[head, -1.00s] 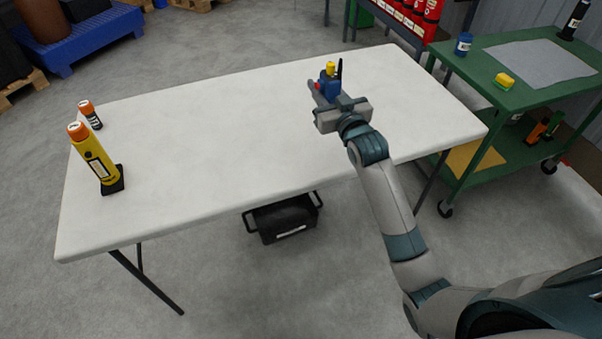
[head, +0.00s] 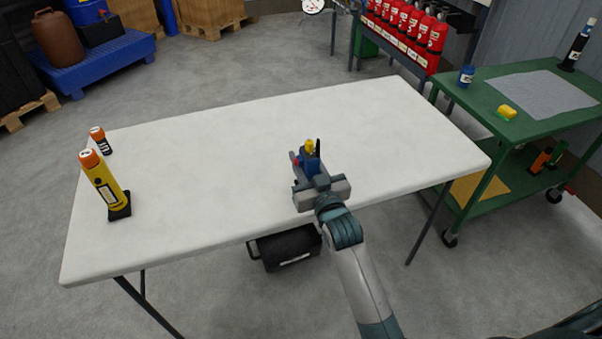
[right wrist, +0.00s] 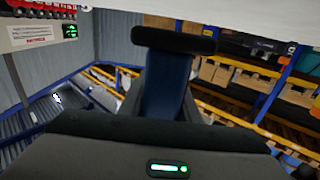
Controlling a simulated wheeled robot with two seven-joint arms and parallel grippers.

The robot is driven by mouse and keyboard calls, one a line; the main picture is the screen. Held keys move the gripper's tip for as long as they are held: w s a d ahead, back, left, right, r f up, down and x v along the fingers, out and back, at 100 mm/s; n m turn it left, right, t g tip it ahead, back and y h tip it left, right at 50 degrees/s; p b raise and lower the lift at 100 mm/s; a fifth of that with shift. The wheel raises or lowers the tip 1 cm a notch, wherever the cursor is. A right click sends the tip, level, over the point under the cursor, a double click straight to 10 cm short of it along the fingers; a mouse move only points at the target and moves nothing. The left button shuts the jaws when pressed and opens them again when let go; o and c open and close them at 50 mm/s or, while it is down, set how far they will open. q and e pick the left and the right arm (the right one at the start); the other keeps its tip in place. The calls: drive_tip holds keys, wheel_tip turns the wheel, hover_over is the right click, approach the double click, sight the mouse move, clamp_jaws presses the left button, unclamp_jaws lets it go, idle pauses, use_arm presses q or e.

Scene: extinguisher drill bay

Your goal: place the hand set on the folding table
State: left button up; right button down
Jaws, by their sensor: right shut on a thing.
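The hand set (head: 313,163) is a small blue body with a yellow part on top and a black antenna. My right gripper (head: 307,174) is shut on it and holds it over the front middle of the folding table (head: 220,150). I cannot tell whether the hand set touches the white top. In the right wrist view the blue body (right wrist: 168,88) sits between the dark gripper parts, and a strip of the white table (right wrist: 230,5) crosses the top. My left gripper is not in view.
A yellow flashlight (head: 103,180) on a black base and a smaller orange-capped black cylinder (head: 101,142) stand at the table's left end. A green cart (head: 530,125) stands close on the right. A black crate (head: 288,247) is under the table. The table's middle and back are bare.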

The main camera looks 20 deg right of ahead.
drive_tip(key=shift+s+a+f, duration=0.35)
drive_tip(key=shift+a, duration=0.2)
drive_tip(key=shift+f, duration=2)
drive_tip(key=shift+f, duration=0.1)
drive_tip(key=c, duration=1.3)
unclamp_jaws()
drive_tip(key=shift+c, duration=0.2)
